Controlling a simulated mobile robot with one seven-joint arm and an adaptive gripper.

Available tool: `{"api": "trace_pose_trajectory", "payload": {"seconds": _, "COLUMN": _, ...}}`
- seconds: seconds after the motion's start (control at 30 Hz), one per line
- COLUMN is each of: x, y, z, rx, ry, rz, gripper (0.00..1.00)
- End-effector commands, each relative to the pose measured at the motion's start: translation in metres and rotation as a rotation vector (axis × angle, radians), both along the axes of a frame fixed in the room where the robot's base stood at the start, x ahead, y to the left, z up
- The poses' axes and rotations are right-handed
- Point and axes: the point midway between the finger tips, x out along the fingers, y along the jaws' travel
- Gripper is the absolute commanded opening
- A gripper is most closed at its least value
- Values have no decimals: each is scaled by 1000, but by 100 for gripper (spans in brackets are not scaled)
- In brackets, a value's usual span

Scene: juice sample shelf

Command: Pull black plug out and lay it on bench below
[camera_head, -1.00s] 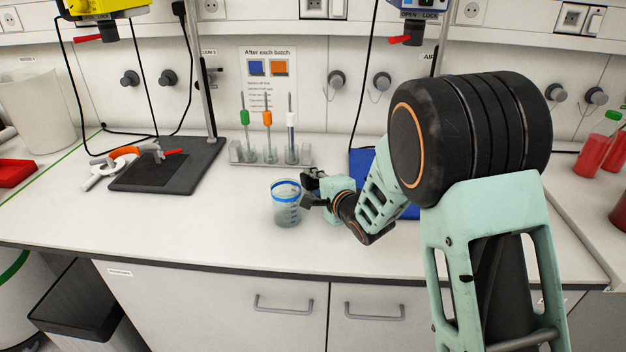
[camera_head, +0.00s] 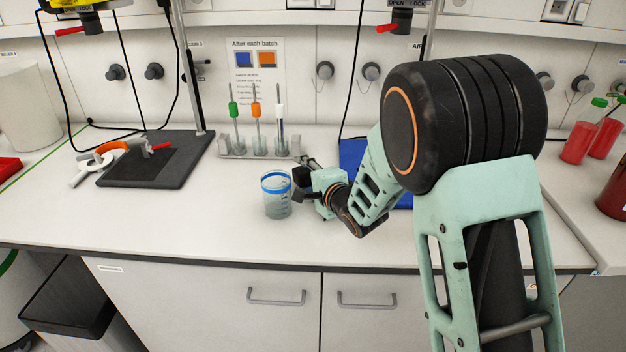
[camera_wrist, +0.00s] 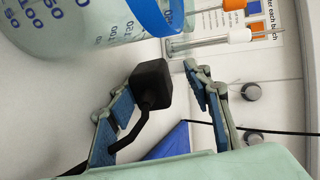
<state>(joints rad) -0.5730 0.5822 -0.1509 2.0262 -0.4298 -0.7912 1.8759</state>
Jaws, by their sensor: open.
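A black block-shaped plug (camera_wrist: 151,83) with a short black cord shows in the wrist view between the fingertips of my gripper (camera_wrist: 160,78). It sits close to the left finger, with a clear gap to the right finger. I cannot tell whether it touches the left finger. My gripper (camera_head: 300,183) is open, low over the white bench (camera_head: 230,220), just right of the beaker. The plug shows small and dark there too (camera_head: 302,175); whether it rests on the bench is unclear. Another black plug-like piece (camera_head: 164,3) is cut off at the top edge.
A blue-rimmed beaker (camera_head: 277,197) stands immediately left of my gripper. A rack (camera_head: 232,149) with several tools stands behind. A blue item (camera_head: 351,155) lies behind my arm. A black stand base (camera_head: 158,170) is at left. The front bench is clear.

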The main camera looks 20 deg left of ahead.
Motion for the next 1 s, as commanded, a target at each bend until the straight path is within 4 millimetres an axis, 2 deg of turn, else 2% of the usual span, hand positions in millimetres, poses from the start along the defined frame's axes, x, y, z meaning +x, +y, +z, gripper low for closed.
{"api": "trace_pose_trajectory", "payload": {"seconds": 0.5, "x": -65, "y": -60, "z": 29, "rx": 2, "ry": -3, "rz": -2, "gripper": 47}}
{"api": "trace_pose_trajectory", "payload": {"seconds": 0.7, "x": -77, "y": -70, "z": 34, "rx": 3, "ry": -4, "rz": 0, "gripper": 47}}
{"api": "trace_pose_trajectory", "payload": {"seconds": 1.0, "x": -79, "y": -71, "z": 35, "rx": 3, "ry": -3, "rz": 0, "gripper": 47}}
